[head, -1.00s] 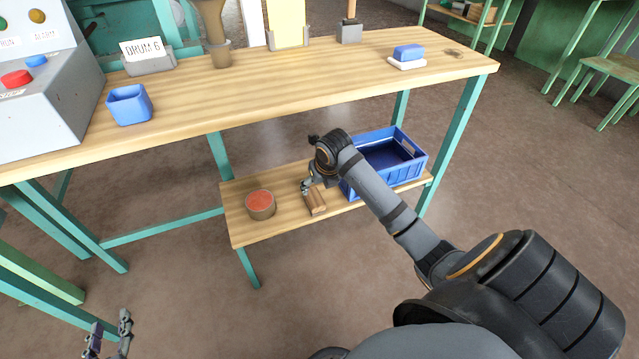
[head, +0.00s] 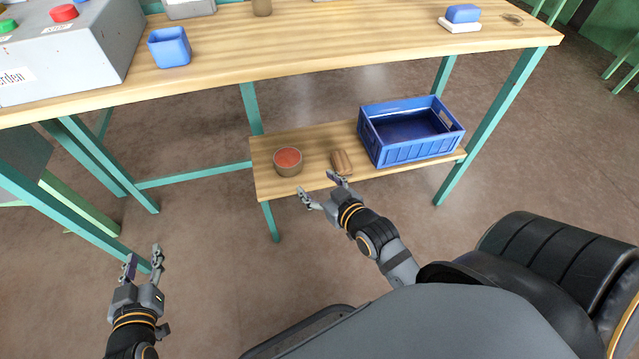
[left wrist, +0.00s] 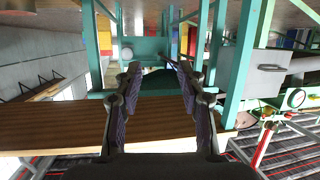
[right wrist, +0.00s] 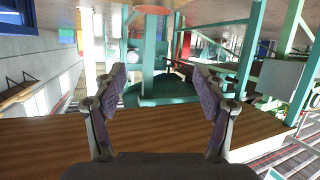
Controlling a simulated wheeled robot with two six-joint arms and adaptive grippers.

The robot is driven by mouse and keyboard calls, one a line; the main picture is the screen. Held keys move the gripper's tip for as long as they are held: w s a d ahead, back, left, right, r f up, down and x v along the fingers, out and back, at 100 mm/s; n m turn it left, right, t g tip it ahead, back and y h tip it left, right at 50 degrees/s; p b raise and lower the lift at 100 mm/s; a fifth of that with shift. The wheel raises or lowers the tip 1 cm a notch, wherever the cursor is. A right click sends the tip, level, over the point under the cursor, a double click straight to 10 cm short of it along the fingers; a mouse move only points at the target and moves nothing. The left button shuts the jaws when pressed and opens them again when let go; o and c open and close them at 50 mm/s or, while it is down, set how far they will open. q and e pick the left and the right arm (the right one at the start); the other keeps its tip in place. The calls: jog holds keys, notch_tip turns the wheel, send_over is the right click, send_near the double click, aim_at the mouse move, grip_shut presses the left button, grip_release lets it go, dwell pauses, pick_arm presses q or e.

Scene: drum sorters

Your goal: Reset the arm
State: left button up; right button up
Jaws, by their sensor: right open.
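My right gripper (head: 318,186) is open and empty in the head view, in front of the low shelf's front edge. Its two parted fingers also show in the right wrist view (right wrist: 163,85), with nothing between them. My left gripper (head: 143,262) is open and empty at the lower left of the head view, over the floor and apart from the tables. Its parted fingers show in the left wrist view (left wrist: 160,80). Nothing is held by either gripper.
The low shelf (head: 300,190) bears a round tub with a red top (head: 288,161), a small brown wooden piece (head: 342,162) and a blue crate (head: 405,152). The workbench (head: 300,45) is above, with a blue cup (head: 169,47) and control box (head: 75,55). Open floor lies in front.

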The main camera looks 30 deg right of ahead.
jog(key=shift+s+r+m, duration=0.2)
jog(key=shift+r+m, duration=0.1)
jog(key=shift+m, duration=0.3)
